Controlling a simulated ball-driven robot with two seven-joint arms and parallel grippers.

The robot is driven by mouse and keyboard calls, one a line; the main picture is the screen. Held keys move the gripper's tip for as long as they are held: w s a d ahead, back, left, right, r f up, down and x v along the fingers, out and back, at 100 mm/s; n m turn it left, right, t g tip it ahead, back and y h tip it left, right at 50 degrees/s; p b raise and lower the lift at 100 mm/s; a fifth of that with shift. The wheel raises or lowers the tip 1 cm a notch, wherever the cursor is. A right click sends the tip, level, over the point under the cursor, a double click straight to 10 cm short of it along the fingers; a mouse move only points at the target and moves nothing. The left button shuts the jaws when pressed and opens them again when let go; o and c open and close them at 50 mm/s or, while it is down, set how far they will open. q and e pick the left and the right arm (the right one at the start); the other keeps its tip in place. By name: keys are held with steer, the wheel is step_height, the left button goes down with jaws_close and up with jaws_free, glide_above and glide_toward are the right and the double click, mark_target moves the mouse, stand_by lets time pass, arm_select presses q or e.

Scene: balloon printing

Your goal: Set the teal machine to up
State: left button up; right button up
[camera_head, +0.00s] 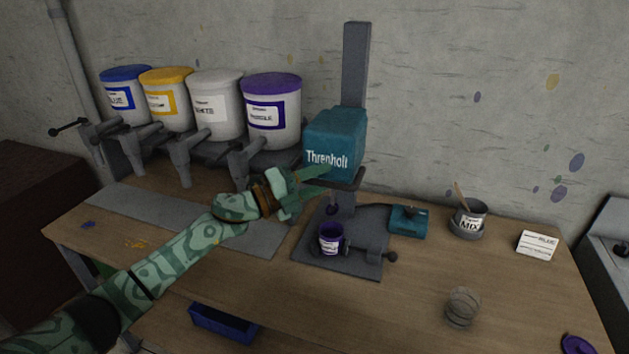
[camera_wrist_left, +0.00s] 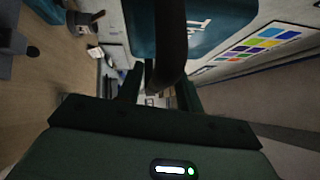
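The teal machine (camera_head: 331,142), lettered "Threnholt", sits on a grey upright post (camera_head: 355,65) above a dark base plate (camera_head: 350,262). A dark bar runs along its lower edge. My left gripper (camera_head: 322,180) reaches in from the left at the machine's lower front. Its two fingers are spread apart. In the left wrist view the teal housing (camera_wrist_left: 205,25) fills the top, and the dark bar (camera_wrist_left: 171,45) passes in front of or between the fingers (camera_wrist_left: 158,92); I cannot tell if they touch it. My right gripper is not in view.
A small purple cup (camera_head: 330,238) stands under the machine. A small teal box (camera_head: 408,221), a MIX pot (camera_head: 468,219), a white card (camera_head: 537,244) and a clear cup (camera_head: 461,307) are to the right. Several paint buckets with taps, including a purple-lidded one (camera_head: 272,110), stand behind my left arm.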

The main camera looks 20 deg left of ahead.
arm_select(q)
steer(key=b+v, duration=0.1)
steer(key=v, duration=1.5)
steer(key=shift+s+a, duration=0.1)
steer(key=shift+s, duration=0.05)
